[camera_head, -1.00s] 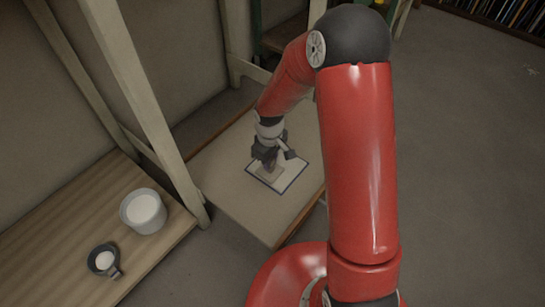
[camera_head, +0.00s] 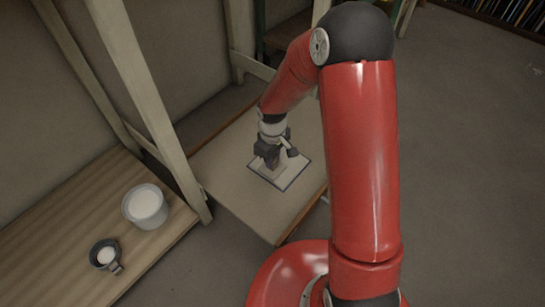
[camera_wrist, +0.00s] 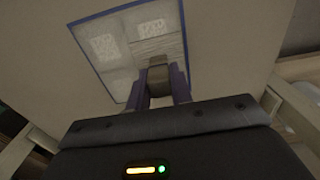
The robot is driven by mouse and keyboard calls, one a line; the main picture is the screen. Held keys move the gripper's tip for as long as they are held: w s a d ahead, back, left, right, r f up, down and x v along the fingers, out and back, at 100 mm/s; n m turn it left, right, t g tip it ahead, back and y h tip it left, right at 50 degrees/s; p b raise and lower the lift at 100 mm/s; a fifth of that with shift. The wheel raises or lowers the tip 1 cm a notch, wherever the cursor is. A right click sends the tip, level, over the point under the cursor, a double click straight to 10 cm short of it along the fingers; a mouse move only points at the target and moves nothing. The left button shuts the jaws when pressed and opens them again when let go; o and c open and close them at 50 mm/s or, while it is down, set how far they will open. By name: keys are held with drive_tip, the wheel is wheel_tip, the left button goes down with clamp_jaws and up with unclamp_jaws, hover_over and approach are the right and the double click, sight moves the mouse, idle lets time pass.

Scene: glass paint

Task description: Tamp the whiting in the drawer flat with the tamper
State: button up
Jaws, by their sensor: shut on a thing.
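A shallow square drawer with a blue edge (camera_head: 299,178) lies on a pale tabletop, with light whiting (camera_wrist: 117,82) inside. In the wrist view its blue edge (camera_wrist: 98,72) and pale, unevenly textured patches show. My gripper (camera_head: 269,160) is over the drawer, pointing down. Its purple fingers (camera_wrist: 160,88) are shut on the grey handle of the tamper (camera_wrist: 157,75). The tamper's foot is at or just over the whiting; I cannot tell if it touches.
A white tub of white powder (camera_head: 145,206) and a dark scoop with white powder (camera_head: 106,256) stand on a wooden board (camera_head: 60,258) at left. A pale wooden post (camera_head: 150,100) rises between board and table. The floor at right is clear.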

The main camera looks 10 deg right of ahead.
drive_tip(key=shift+f, duration=0.3)
idle(0.6)
drive_tip(key=shift+r, duration=0.15)
drive_tip(key=shift+r+p, duration=0.75)
drive_tip(key=shift+r, duration=0.3)
drive_tip(key=shift+w+d+p, duration=0.7)
drive_tip(key=shift+w+d, duration=1.45)
drive_tip(key=shift+w, duration=0.05)
drive_tip(key=shift+w+d, duration=0.3)
drive_tip(key=shift+d, duration=0.05)
drive_tip(key=shift+f, duration=0.1)
